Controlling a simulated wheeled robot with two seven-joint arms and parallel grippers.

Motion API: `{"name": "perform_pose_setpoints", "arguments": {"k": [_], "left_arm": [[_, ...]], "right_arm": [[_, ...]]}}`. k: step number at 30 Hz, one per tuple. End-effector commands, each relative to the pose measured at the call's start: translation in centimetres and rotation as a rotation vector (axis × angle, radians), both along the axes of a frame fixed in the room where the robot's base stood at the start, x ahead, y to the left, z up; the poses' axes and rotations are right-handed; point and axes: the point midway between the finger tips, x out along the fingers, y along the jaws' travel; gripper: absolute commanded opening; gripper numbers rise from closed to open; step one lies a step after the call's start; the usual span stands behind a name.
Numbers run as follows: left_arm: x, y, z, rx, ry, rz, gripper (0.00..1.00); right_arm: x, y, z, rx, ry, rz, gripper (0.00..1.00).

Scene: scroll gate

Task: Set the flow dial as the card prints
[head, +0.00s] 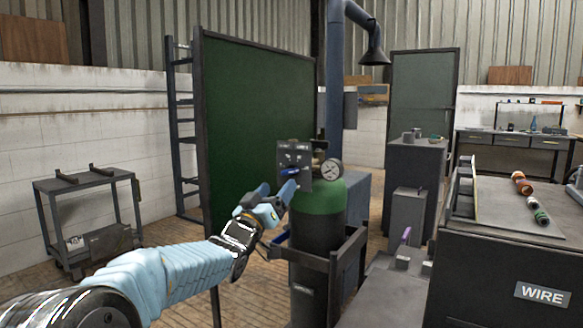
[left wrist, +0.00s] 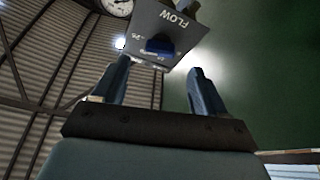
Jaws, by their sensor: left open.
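The flow dial is a blue knob (head: 294,170) on a dark grey panel (head: 284,152) at the top of a green-shouldered gas cylinder (head: 322,196). In the left wrist view the knob (left wrist: 159,44) sits on the panel (left wrist: 168,18), which reads FLOW upside down with small scale marks too small to read surely. My left gripper (head: 276,190) is open, just in front of and below the knob. In the left wrist view its fingers (left wrist: 159,72) stand apart, tips short of the knob, with nothing between them. I cannot make out a readable card. My right gripper is not in view.
A round gauge (head: 327,170) sits right of the panel. A dark frame (head: 330,262) surrounds the cylinder. A tall green screen (head: 255,120) stands behind. A WIRE cabinet (head: 490,285) is at right, and a low trolley (head: 85,182) at left. Floor between trolley and cylinder is largely open.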

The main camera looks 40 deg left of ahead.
Motion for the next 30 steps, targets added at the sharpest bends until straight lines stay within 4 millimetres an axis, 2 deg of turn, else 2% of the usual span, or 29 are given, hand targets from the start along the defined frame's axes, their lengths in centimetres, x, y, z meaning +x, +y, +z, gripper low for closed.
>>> {"name": "perform_pose_setpoints", "arguments": {"k": [1,6,12,16,24,30], "left_arm": [[1.2,0.3,0.8,-0.002,0.001,0.0,0.72],[4.6,1.1,2.2,-0.003,0.001,0.0,0.72],[7.2,1.6,3.1,-0.001,0.001,-0.001,0.72],[7.9,1.8,3.2,-0.002,0.002,0.0,0.72],[7.9,1.8,3.2,-0.001,0.001,0.001,0.72],[7.9,1.8,3.2,-0.001,0.001,0.001,0.42]], "right_arm": [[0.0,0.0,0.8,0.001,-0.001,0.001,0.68],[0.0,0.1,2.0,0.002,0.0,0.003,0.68],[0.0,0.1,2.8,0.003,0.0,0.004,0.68],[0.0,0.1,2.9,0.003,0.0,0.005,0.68],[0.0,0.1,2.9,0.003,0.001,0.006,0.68],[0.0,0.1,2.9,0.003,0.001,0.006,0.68]]}}
